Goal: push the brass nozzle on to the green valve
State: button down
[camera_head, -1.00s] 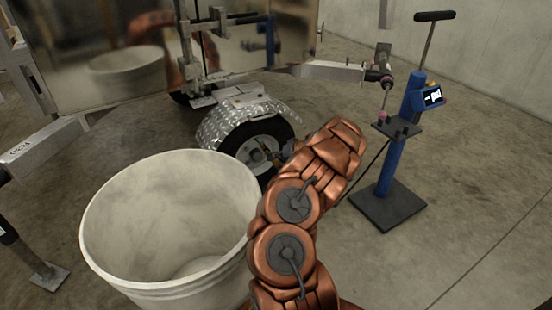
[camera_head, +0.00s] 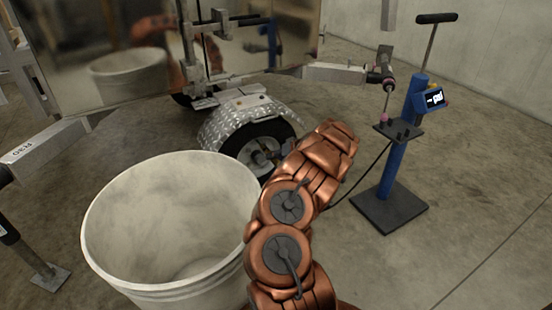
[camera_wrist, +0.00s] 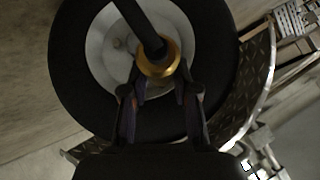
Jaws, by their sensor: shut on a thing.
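The brass nozzle (camera_wrist: 158,63) is a gold ring-shaped piece on the end of a black hose (camera_wrist: 143,25) in the wrist view. My gripper (camera_wrist: 162,88) has its two dark fingers shut on it, one at each side. Behind the nozzle are the pale wheel hub (camera_wrist: 105,52) and the black tyre (camera_wrist: 75,70). I cannot see the green valve in either view; the nozzle and fingers cover part of the hub. In the head view my copper arm reaches towards the trailer wheel (camera_head: 240,150), and my gripper is hidden there.
A large pale bucket (camera_head: 110,215) stands left of my arm. A tread-plate fender (camera_head: 225,115) arches over the wheel. A blue air stand (camera_head: 393,165) with a screen (camera_head: 431,98) stands at right, its hose running towards my arm.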

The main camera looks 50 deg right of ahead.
jog(key=shift+w+d, duration=0.2)
jog(key=shift+w, duration=0.45)
jog(key=c, duration=0.8)
grip_release()
jog(key=v, duration=1.2)
jog(key=shift+s, duration=0.1)
